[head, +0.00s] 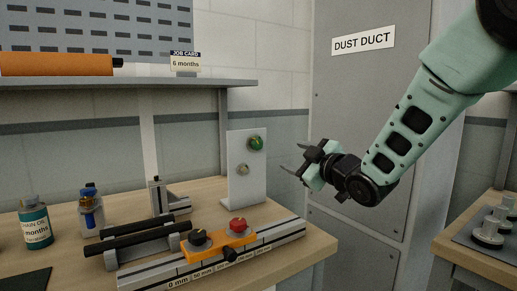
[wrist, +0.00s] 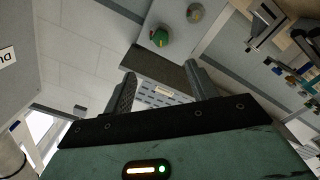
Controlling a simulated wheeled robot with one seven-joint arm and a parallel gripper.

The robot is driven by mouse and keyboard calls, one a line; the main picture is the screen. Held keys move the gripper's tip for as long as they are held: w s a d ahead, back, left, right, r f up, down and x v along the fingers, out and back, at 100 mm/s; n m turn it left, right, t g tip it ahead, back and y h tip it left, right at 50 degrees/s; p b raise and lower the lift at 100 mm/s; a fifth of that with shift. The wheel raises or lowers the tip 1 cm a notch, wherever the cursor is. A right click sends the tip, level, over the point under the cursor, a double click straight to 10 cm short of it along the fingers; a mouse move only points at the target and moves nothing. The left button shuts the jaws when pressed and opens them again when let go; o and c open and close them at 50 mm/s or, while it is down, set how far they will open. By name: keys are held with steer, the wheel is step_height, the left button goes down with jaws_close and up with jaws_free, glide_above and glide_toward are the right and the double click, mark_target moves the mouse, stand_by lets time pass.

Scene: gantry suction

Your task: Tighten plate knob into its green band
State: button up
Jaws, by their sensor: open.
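A white upright plate (head: 234,185) stands at the right end of the workbench. It carries a green round knob or dial (head: 256,143) near its top and a smaller pale one (head: 243,169) below. In the wrist view the green one (wrist: 160,38) has an orange mark and the grey one (wrist: 195,12) a yellowish mark. I cannot make out the band or the pointer setting. My gripper (head: 293,160) is open and empty, in the air right of the plate and apart from it. Its fingers (wrist: 160,74) frame no object closely.
An orange carriage (head: 218,243) with black and red knobs sits on a scaled rail (head: 270,237) before the plate. A shelf (head: 120,85) runs behind; a grey duct (head: 350,100) stands behind my arm.

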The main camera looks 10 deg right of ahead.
mark_target(259, 145)
steer(key=p+x, duration=0.1)
steer(key=x, duration=1.5)
steer(key=shift+w+a+f+p, duration=0.1)
steer(key=shift+w+p, duration=0.2)
steer(key=c, duration=1)
